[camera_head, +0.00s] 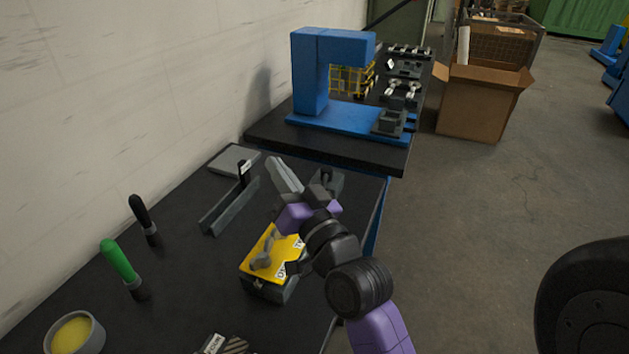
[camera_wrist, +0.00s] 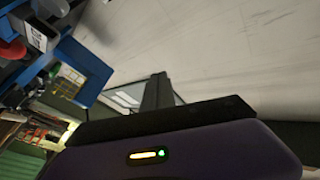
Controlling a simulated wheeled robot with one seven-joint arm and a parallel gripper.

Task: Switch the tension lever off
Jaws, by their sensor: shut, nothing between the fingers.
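The tension lever (camera_head: 262,257) is a grey handle on a yellow-topped dark box (camera_head: 251,267) on the near bench. White labels with dark lettering sit at the plate's right edge, partly covered by my arm; I cannot read them fully or tell the lever's setting. My gripper (camera_head: 284,175) is beyond the box, above the bench, pointing up and left toward the wall, apart from the lever. In the wrist view its dark fingers (camera_wrist: 157,92) are together and empty, with the pale wall behind. The lever is not visible there.
A green-handled tool (camera_head: 118,260), a black-handled tool (camera_head: 142,215) and a yellow-filled bowl (camera_head: 75,334) stand at left. A grey channel (camera_head: 230,207) lies behind the lever box. A blue press frame (camera_head: 310,75) stands on the far bench. Bare bench lies left of the box.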

